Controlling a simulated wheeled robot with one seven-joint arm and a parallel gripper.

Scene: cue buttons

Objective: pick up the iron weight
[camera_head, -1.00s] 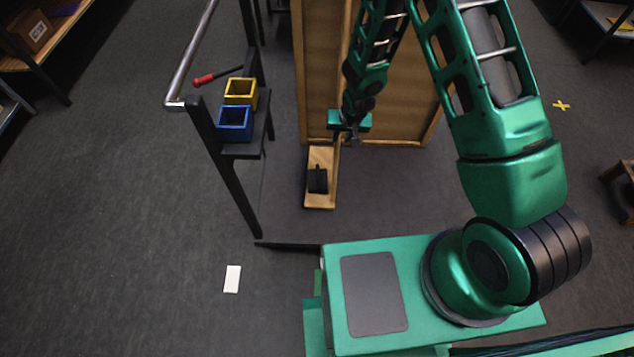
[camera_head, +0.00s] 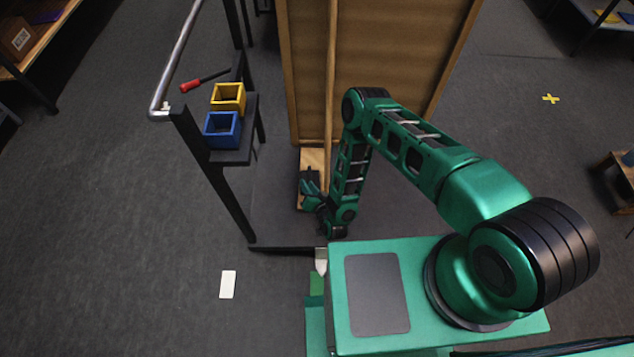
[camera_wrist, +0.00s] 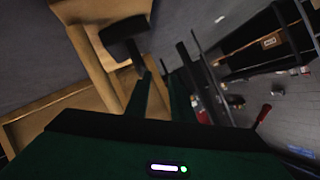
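The iron weight (camera_head: 304,176) is a small black block on a narrow wooden board (camera_head: 313,160) in the head view, partly hidden behind my gripper (camera_head: 309,193). In the wrist view the dark weight (camera_wrist: 124,32) shows near the top, against the pale wood, beyond the fingers and to their left.
A tall wooden panel (camera_head: 385,60) stands behind the board. To the left, a dark rack with a metal rail (camera_head: 182,50) holds a blue bin (camera_head: 222,130), a yellow bin (camera_head: 228,97) and a red-handled tool (camera_head: 190,86). A white card (camera_head: 228,284) lies on open floor.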

